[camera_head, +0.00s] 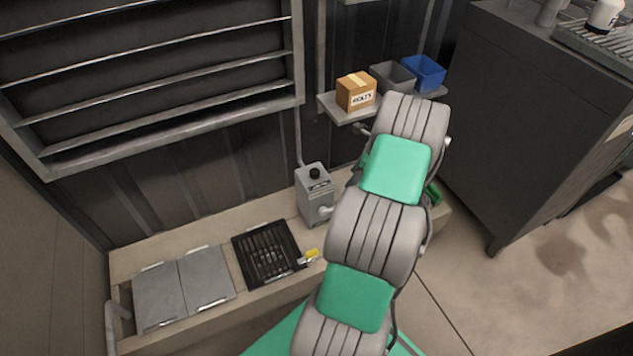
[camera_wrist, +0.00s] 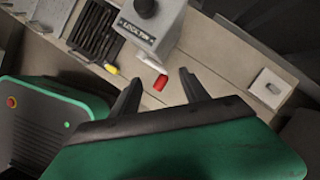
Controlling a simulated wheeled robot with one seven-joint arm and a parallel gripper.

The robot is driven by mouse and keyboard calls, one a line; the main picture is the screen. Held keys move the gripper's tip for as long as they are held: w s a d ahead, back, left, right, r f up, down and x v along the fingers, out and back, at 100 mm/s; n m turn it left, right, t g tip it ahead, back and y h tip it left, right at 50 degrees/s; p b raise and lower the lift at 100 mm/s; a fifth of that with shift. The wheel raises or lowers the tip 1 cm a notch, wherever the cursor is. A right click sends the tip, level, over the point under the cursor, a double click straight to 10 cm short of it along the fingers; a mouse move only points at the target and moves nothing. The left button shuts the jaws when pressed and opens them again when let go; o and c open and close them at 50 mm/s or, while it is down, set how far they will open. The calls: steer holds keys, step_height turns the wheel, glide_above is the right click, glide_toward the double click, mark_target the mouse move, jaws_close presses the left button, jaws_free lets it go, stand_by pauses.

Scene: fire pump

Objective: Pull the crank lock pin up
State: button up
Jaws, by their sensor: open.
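The lock pin is a round black knob (camera_head: 315,173) on top of a grey box (camera_head: 313,200). In the wrist view the knob (camera_wrist: 147,7) is at the top edge, partly cut off, above a label reading "LOCK PIN" on the box (camera_wrist: 157,32). A pale crank part (camera_wrist: 150,56) comes off the box, with a red piece (camera_wrist: 160,83) near it. My gripper (camera_wrist: 160,76) is open, its fingers apart with nothing held between them. The knob lies beyond the fingertips, up and slightly left in that view. In the head view my arm hides the gripper.
A black slotted tray (camera_head: 266,254) and grey plates (camera_head: 184,287) lie on the bench left of the box. A yellow-tipped lever (camera_head: 312,253) is in front. A shelf behind holds a cardboard box (camera_head: 356,92), a grey bin and a blue bin (camera_head: 424,73).

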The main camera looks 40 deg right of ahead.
mark_target(316, 171)
steer(key=w+a+b, duration=0.1)
steer(key=w+a, duration=0.1)
steer(key=w, duration=0.1)
steer(key=w+a+b, duration=0.1)
steer(key=w+a, duration=0.1)
steer(key=w, duration=0.2)
steer(key=w+a+b, duration=0.1)
steer(key=w+b, duration=0.1)
steer(key=w, duration=0.1)
steer(key=shift+w+a, duration=0.25)
steer(key=shift+a, duration=0.15)
steer(key=shift+w+a+f+b, duration=0.1)
steer(key=shift+f+b, duration=0.2)
steer(key=shift+f, duration=0.45)
steer(key=shift+w+f, duration=0.2)
steer(key=shift+f, duration=0.25)
steer(key=shift+c, duration=0.2)
jaws_close()
